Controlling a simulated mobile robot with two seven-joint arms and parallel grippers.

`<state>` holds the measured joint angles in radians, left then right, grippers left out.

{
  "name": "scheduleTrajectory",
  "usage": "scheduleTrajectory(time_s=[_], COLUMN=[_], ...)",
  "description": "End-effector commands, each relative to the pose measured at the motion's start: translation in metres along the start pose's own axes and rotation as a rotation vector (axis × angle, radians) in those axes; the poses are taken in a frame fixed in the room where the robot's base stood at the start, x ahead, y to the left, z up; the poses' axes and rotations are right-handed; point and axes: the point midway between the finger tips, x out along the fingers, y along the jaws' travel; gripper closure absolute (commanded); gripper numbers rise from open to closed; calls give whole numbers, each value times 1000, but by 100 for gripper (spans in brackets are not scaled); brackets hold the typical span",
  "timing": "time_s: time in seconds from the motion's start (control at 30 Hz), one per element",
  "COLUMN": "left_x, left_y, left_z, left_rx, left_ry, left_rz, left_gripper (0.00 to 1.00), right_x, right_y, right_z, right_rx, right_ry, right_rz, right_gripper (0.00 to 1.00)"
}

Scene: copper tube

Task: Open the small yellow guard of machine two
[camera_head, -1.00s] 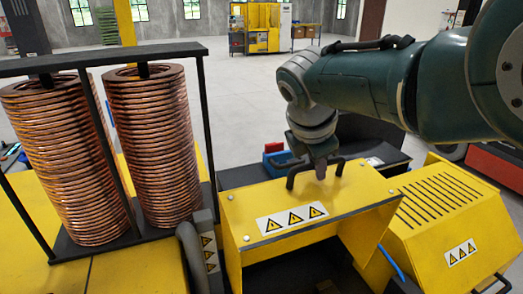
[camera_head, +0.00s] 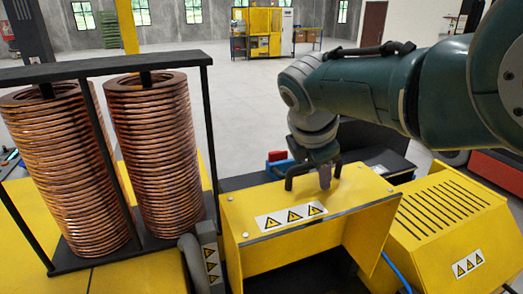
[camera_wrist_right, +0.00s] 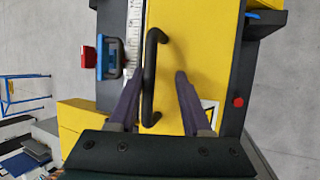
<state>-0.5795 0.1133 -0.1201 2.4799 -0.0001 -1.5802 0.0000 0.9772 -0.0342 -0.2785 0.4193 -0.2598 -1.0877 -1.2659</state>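The small yellow guard (camera_head: 290,234) is a box-like cover with warning-triangle labels on its front edge and a black bar handle (camera_head: 288,177) on top. My right gripper (camera_head: 325,178) reaches down to this handle from above. In the right wrist view the handle (camera_wrist_right: 149,85) lies between the two fingers of my right gripper (camera_wrist_right: 160,75), close to the left finger, with a clear gap to the right finger. The fingers are apart and not closed on the handle. A dark opening shows below the guard's front edge. My left gripper is not in view.
Two copper coils (camera_head: 153,150) stand in a black frame (camera_head: 210,125) at left. A slotted yellow housing (camera_head: 450,225) stands right of the guard. A red and blue part (camera_head: 277,160) sits behind the handle. Open floor (camera_head: 250,90) lies beyond.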

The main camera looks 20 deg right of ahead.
Motion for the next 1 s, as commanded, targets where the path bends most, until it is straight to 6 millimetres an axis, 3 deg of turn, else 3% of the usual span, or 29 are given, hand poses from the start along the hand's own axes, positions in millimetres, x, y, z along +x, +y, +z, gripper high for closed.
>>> scheduleTrajectory(time_s=[0.33, 0.5, 0.63, 1.0], left_x=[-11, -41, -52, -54], left_y=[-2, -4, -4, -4], left_z=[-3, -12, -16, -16], left_rx=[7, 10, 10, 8], left_ry=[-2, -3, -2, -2], left_rz=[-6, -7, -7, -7], left_gripper=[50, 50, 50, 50], right_x=[-9, -36, -54, -92], right_y=[0, 2, 2, 0], right_z=[1, 3, 2, 0], right_rx=[-1, 0, 0, 0], right_ry=[0, 2, 1, 0], right_rz=[-4, -1, 0, 1], right_gripper=[53, 53, 53, 53])
